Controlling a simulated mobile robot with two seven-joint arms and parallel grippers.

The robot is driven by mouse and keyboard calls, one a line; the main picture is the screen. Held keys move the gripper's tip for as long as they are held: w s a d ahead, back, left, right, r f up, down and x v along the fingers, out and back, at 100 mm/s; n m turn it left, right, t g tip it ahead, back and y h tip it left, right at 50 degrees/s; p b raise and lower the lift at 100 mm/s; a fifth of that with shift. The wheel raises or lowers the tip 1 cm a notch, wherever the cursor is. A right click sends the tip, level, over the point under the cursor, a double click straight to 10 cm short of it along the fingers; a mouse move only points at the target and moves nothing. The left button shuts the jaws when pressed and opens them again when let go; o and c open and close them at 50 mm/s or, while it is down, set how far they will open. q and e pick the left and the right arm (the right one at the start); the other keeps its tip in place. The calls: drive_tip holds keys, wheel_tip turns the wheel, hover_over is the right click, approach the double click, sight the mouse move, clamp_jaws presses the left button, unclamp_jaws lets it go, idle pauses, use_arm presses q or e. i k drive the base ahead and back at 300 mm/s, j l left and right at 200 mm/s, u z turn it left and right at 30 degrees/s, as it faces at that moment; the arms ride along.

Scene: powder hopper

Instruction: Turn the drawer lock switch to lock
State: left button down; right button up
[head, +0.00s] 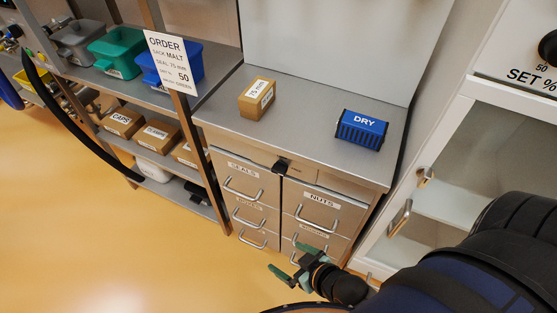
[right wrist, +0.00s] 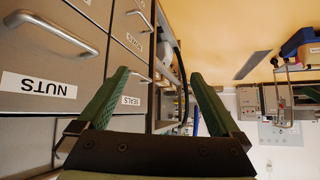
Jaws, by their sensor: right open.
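The grey drawer cabinet (head: 235,160) has two columns of drawers, labelled SEALS (head: 242,170) on the left and NUTS (head: 321,198) on the right at the top. A small black lock switch (head: 281,166) sits at the top between the columns; its exact turn is too small to tell. My right gripper (head: 296,262), with green fingers, is in front of the lower drawers, below the switch and apart from it. In the right wrist view the gripper (right wrist: 158,100) is open and empty, with drawer fronts behind it. I cannot make out the switch there. My left gripper is not in view.
A cardboard box (head: 257,97) marked 75 mm and a blue DRY box (head: 361,129) stand on the cabinet top. A shelf rack with bins (head: 118,51) is at the left. A white cabinet (head: 450,135) is at the right. Drawer handles (head: 317,222) stick out. The floor at left is clear.

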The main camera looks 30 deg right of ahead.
sight(280, 168)
drive_tip(key=i+j+z, duration=0.1)
drive_tip(key=z, duration=0.8)
drive_tip(key=i+j+z, duration=0.1)
drive_tip(key=j+z, duration=0.9)
drive_tip(key=j, duration=0.7)
